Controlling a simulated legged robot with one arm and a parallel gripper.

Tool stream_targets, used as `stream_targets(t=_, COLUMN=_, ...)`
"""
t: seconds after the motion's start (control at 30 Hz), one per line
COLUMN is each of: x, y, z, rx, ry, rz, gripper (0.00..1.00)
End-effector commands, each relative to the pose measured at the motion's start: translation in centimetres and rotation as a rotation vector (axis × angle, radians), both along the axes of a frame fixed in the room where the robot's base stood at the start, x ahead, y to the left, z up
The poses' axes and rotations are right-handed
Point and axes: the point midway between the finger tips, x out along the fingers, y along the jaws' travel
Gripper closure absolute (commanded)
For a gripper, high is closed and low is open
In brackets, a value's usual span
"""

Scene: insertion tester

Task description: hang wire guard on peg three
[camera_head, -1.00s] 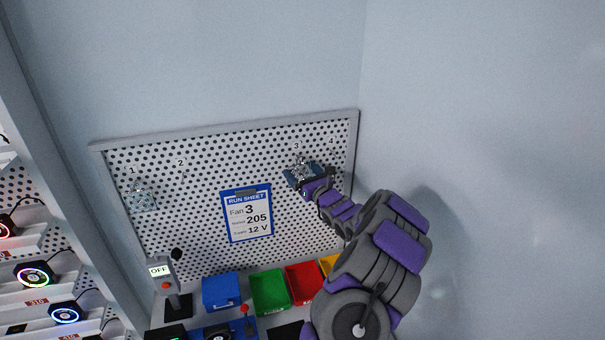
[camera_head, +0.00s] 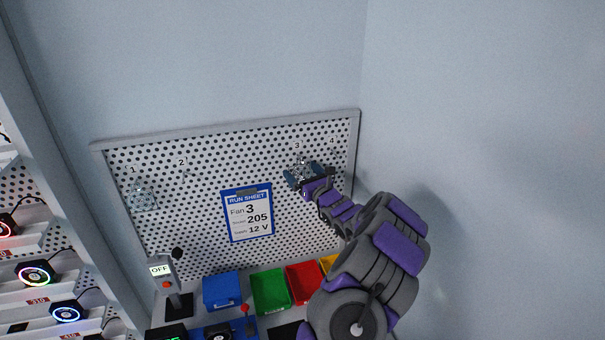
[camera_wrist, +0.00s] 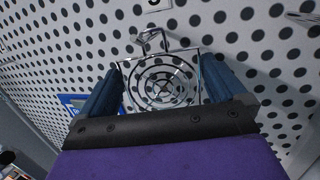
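The wire guard (camera_wrist: 165,82), a square wire frame with concentric rings, spans between my fingers in the wrist view. My gripper (camera_head: 305,174) is at the upper right of the pegboard, just below the label 3. In the wrist view its two blue fingers (camera_wrist: 160,85) flank the guard, one at each side edge, and appear shut on it. A metal loop (camera_wrist: 152,38) shows at the guard's top edge under the label, where peg three is. I cannot tell whether the loop is over the peg. The guard is small and partly hidden in the head view.
The perforated pegboard (camera_head: 205,210) is close behind the guard. Another wire guard (camera_head: 141,197) hangs under label 1. Peg two (camera_head: 183,174) looks bare. A blue run sheet (camera_head: 247,212) is at mid-board. Blue (camera_head: 221,291), green (camera_head: 270,290) and red (camera_head: 303,283) bins stand below.

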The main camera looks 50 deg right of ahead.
Motion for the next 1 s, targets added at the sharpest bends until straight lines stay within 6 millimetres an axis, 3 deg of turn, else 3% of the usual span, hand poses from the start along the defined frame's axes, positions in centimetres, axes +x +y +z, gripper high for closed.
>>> stream_targets(t=0.37, x=-0.7, y=0.0, z=-0.1, rx=0.002, ry=0.000, rz=-0.004, gripper=0.00)
stream_targets(t=1.0, x=-12.5, y=2.9, z=-1.9, rx=0.004, ry=-0.001, rz=-0.006, gripper=0.00)
